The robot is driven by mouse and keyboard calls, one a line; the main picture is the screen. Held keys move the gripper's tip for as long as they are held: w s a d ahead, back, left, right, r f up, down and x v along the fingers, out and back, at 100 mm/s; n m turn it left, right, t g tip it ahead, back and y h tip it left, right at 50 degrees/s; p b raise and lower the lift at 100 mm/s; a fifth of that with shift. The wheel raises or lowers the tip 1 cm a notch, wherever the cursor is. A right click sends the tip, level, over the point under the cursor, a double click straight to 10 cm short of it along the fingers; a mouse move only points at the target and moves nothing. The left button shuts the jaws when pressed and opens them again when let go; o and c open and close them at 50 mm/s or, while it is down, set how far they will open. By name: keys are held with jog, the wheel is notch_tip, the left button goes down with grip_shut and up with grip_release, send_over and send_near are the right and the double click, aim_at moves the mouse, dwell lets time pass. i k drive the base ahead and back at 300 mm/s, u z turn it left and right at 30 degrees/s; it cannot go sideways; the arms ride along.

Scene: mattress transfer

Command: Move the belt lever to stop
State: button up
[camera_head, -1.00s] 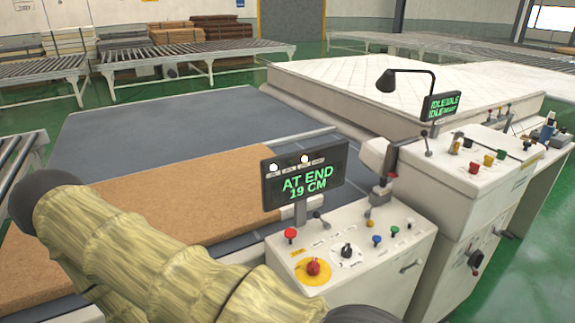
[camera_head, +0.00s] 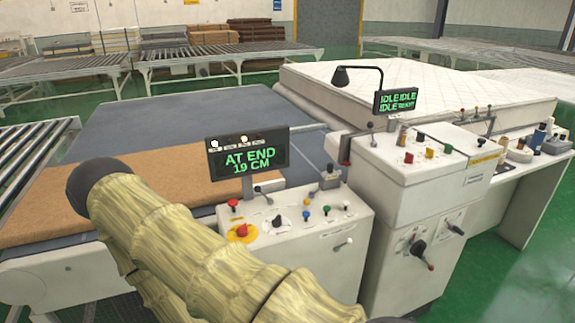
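The near control console (camera_head: 335,222) is a white box right of my sleeved arm. Its display (camera_head: 248,158) reads "AT END 19 CM". A small dark-knobbed lever (camera_head: 259,190) stands behind the top panel, and a grey joystick-like lever (camera_head: 329,174) stands at its back right corner. I cannot tell which of these is the belt lever, and no stop label is legible. A brown slab (camera_head: 130,192) lies on the belt (camera_head: 200,108). My gripper is not in view.
The console top also has a red mushroom button on yellow (camera_head: 241,231), a black dial (camera_head: 277,222) and several coloured buttons. A second white console (camera_head: 420,180) with an "IDLE" display (camera_head: 396,101) stands to the right. A white mattress (camera_head: 440,88) lies behind it. Green floor is open at right.

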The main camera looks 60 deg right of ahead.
aim_at(258, 189)
jog(key=z, duration=1.1)
